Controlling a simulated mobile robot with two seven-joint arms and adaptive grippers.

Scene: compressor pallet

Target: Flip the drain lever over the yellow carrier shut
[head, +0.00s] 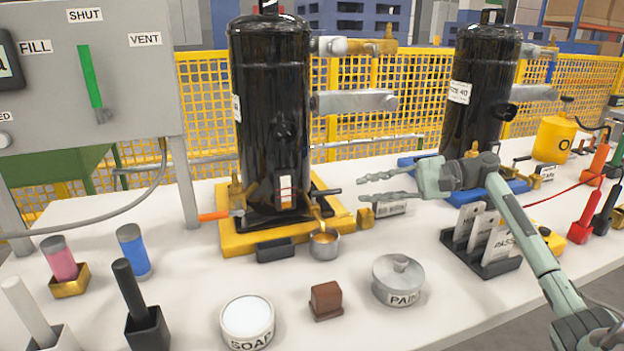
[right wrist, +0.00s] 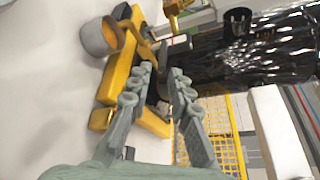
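The yellow carrier (head: 240,243) bears a black compressor tank (head: 270,100); it also shows in the right wrist view (right wrist: 152,121). A dark drain lever (head: 328,192) sticks out to the right, low beside the tank, above the carrier. In the right wrist view a dark bar (right wrist: 182,43), likely the lever, lies just beyond the fingertips. My left gripper is out of view.
A second black tank (head: 482,95) stands on a blue carrier (head: 520,186) at the right. A card rack (head: 497,266) stands below my right forearm. A PAIN-labelled pot (head: 398,283), brown block (head: 326,300) and SOAP bowl (head: 247,320) stand in front.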

